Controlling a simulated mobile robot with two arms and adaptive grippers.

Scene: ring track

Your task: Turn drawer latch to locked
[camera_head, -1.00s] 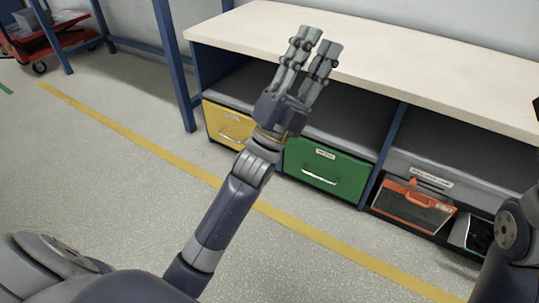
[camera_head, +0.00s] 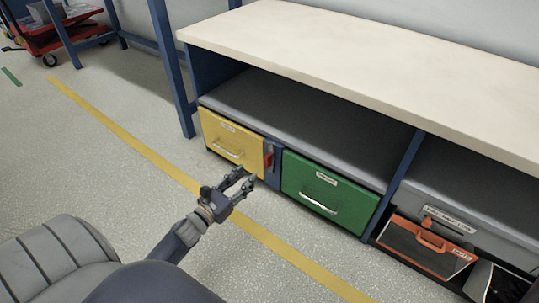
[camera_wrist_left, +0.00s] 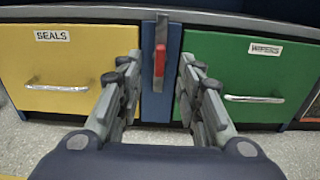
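The red drawer latch (camera_head: 268,160) sits on the blue post between the yellow drawer (camera_head: 222,142) and the green drawer (camera_head: 310,188). In the left wrist view the latch (camera_wrist_left: 160,58) hangs upright, its red handle pointing down. My left gripper (camera_head: 246,181) is in front of and below the latch, apart from it. In the left wrist view its two fingers (camera_wrist_left: 158,78) are spread to either side of the post, with nothing between them that they touch. My right gripper is not in view.
A workbench (camera_head: 360,70) with a pale top stands over the drawers. An orange-framed bin (camera_head: 430,245) is at the lower right. A red cart (camera_head: 60,30) stands far left. The floor by the yellow line (camera_head: 120,130) is clear.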

